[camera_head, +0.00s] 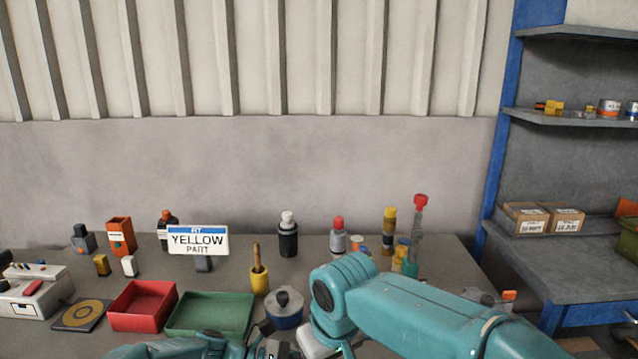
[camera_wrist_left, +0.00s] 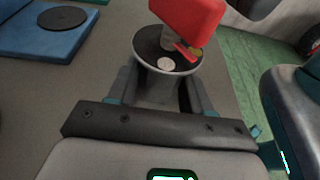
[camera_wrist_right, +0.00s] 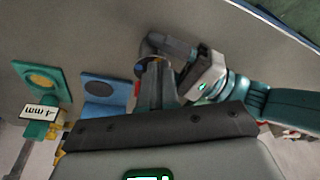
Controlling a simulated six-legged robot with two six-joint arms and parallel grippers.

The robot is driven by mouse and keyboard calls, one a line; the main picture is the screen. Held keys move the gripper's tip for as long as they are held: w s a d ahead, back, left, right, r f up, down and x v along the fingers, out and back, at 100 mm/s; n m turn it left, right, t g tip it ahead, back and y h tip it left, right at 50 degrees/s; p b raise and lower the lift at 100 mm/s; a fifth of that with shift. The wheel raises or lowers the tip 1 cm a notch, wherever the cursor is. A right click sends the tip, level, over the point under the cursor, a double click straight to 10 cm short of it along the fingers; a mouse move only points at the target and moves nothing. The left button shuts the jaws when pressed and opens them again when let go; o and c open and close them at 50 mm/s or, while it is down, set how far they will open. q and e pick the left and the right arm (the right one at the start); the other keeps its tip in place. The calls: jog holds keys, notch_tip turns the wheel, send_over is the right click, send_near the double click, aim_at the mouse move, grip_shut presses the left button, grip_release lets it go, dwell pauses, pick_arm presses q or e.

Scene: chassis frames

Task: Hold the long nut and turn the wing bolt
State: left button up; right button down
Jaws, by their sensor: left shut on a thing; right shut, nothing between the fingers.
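In the left wrist view a grey cylinder, seemingly the long nut (camera_wrist_left: 160,90), stands between the fingers of my left gripper (camera_wrist_left: 155,95), which is shut on it. Its top is dark with a pale round spot. A red block, seemingly the wing bolt's head (camera_wrist_left: 190,14), sits above that top on a short grey stem; whether it is threaded in I cannot tell. In the right wrist view my right gripper (camera_wrist_right: 156,80) is shut and empty, close to my left gripper (camera_wrist_right: 190,65). A small red bit shows beside its fingers. In the head view my arms hide the parts.
A red tray (camera_head: 143,318), a green tray (camera_head: 210,330), a yellow cup (camera_head: 259,284) and a grey lidded pot (camera_head: 284,318) stand on the bench. A "YELLOW PART" sign (camera_head: 198,241) and several bottles stand behind. A shelf rack (camera_head: 560,130) is at right.

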pick_arm(q)
jog(key=shift+f, duration=0.1)
pick_arm(e)
jog(key=shift+w, duration=0.55)
dwell(0.3)
jog(key=shift+w+d, duration=0.1)
jog(key=shift+d, duration=0.25)
jog(key=shift+w+d, duration=0.45)
jog(key=shift+d, duration=0.2)
jog(key=shift+w, duration=0.1)
dwell(0.3)
jog(key=shift+d, duration=0.15)
jog(key=w+v, duration=0.1)
jog(key=v, duration=0.4)
jog(key=shift+s+r, duration=0.25)
jog(key=shift+r, duration=0.3)
